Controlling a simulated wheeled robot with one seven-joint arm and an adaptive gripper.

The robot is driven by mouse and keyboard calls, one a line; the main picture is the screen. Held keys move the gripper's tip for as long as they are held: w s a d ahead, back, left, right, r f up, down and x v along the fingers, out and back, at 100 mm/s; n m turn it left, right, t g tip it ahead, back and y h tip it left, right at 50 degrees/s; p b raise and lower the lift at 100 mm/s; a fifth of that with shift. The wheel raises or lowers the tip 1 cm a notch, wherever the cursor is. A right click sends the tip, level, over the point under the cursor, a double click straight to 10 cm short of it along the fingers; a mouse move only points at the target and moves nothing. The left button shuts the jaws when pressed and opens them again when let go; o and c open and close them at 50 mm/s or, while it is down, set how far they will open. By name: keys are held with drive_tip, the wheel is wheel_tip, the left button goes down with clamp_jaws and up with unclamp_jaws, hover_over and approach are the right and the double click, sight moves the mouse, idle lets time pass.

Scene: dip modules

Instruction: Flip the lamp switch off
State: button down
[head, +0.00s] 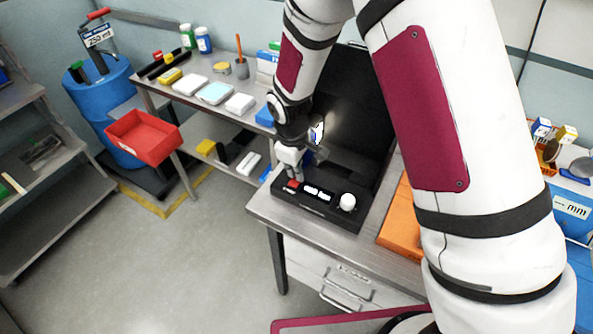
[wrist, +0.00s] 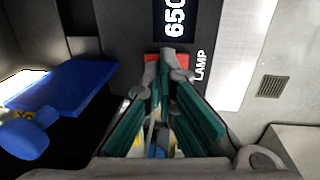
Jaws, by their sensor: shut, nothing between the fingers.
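The red lamp switch (head: 292,185) is at the left end of the black instrument's front panel (head: 325,212). In the wrist view the red switch (wrist: 151,57) shows on both sides of my fingertips, beside the printed word LAMP. My gripper (head: 291,174) is shut and empty, pointing down at the switch. In the wrist view the gripper's tips (wrist: 172,62) overlap the middle of the switch and hide part of it; I cannot tell whether they touch. The switch's tilt is unclear. A bright glow shows near the instrument's middle.
A lit display (head: 318,193) and a white knob (head: 347,202) sit right of the switch. A blue part (wrist: 60,85) lies left of my fingers in the wrist view. An orange case (head: 401,225) stands right of the instrument.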

drive_tip(key=shift+f, duration=0.15)
drive_tip(key=shift+w+d+f, duration=0.1)
drive_tip(key=shift+w+f, duration=0.05)
drive_tip(key=shift+f, duration=0.2)
idle(0.4)
drive_tip(key=shift+s+a+f, duration=0.15)
drive_tip(key=shift+s+a, duration=0.3)
drive_tip(key=shift+s, duration=0.4)
wheel_tip(320, 180, up, 14)
drive_tip(key=shift+s+a+r, duration=0.2)
drive_tip(key=shift+s+a, duration=0.2)
drive_tip(key=shift+a, duration=0.05)
